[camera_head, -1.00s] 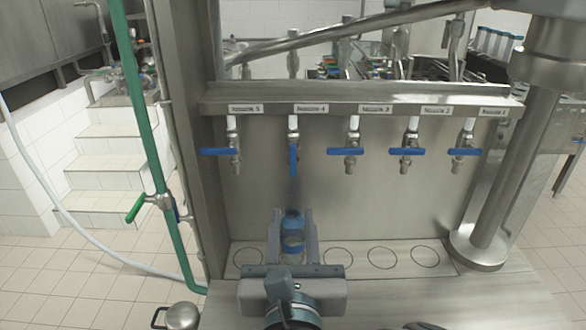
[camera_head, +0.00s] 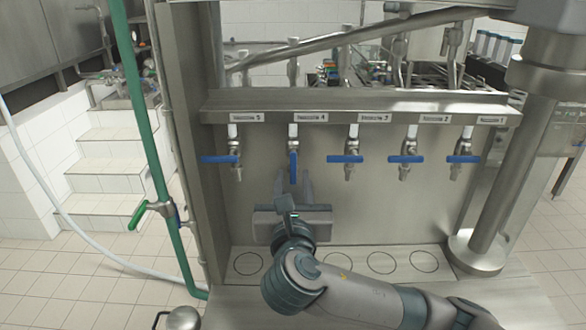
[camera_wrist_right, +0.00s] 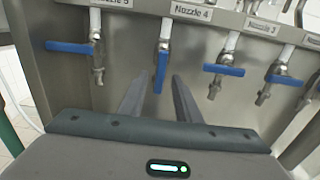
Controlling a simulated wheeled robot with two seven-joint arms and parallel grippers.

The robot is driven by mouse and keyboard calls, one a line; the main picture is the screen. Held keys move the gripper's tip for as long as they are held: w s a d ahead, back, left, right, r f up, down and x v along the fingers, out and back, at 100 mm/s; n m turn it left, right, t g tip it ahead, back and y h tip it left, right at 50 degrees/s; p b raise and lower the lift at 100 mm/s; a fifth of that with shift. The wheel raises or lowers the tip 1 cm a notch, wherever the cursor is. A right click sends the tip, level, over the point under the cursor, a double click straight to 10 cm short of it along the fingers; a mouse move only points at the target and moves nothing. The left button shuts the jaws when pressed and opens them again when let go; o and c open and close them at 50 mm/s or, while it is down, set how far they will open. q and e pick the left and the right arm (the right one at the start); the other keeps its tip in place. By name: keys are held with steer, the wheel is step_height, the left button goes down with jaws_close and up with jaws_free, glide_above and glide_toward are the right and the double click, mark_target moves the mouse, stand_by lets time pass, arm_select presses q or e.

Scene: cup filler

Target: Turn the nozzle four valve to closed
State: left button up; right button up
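The nozzle four valve (camera_head: 294,144) hangs under the label reading 4, and its blue handle (camera_head: 293,168) points straight down. The handle also shows in the right wrist view (camera_wrist_right: 159,72). My right gripper (camera_head: 292,182) is open and empty just below this valve, with its fingers pointing up at it. In the right wrist view the lower end of the handle appears between the two fingertips (camera_wrist_right: 160,80); I cannot tell how far apart they are in depth. My left gripper is not in view.
Neighbouring valves have sideways blue handles: nozzle 5 (camera_head: 219,159) to the left and nozzle 3 (camera_head: 345,159) to the right. Below is a ledge with marked circles (camera_head: 382,262). A green pipe (camera_head: 146,130) stands left, and a steel post (camera_head: 500,180) right.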

mark_target(293, 168)
steer(key=shift+w, duration=1.15)
jaws_close()
